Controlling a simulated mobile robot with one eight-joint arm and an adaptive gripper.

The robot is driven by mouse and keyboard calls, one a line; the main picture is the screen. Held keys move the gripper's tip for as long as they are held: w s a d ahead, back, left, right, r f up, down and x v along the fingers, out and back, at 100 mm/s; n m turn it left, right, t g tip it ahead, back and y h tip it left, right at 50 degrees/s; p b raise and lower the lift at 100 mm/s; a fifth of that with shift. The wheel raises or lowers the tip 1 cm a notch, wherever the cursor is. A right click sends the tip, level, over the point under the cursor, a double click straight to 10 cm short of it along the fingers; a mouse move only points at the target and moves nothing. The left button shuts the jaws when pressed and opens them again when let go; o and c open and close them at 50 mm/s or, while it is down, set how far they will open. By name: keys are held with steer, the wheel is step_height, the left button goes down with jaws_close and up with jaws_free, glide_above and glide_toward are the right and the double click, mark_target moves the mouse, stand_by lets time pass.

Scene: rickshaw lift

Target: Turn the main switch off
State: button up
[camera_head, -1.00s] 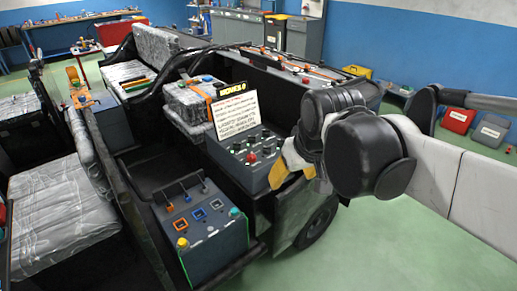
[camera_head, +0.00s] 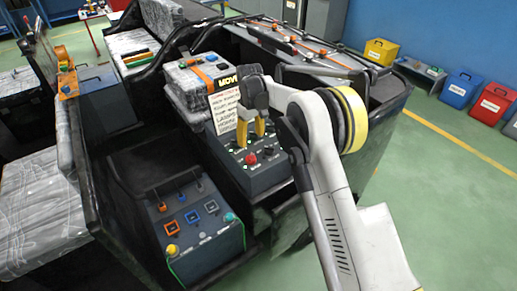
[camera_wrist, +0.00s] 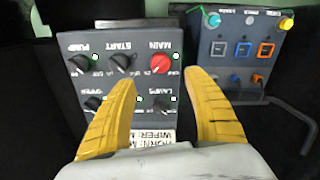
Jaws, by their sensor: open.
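The main switch is a red knob (camera_wrist: 160,64) labelled MAIN, at the top right of a dark grey control panel (camera_wrist: 122,35) in the wrist view. In the head view the red knob (camera_head: 250,159) sits on the same panel, just below the yellow fingertips. My gripper (camera_head: 252,138) is open and empty above the panel. In the wrist view its two yellow fingers (camera_wrist: 162,78) are spread to the left and right of the red knob, apart from it. Several black knobs share the panel, with START (camera_wrist: 121,62) next to MAIN.
A second grey box (camera_head: 205,250) with coloured sockets and toggle levers stands nearby; it shows at right in the wrist view (camera_wrist: 238,62). A white text sign (camera_head: 227,112) stands behind the panel. Coloured bins (camera_head: 457,87) stand on open green floor at right.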

mark_target(251, 156)
steer(key=shift+w+a+f, duration=0.1)
steer(key=shift+w+f, duration=0.15)
steer(key=shift+f, duration=0.7)
step_height(251, 156, down, 10)
steer(key=b, duration=0.4)
steer(key=shift+r, duration=0.1)
steer(key=c, duration=1.2)
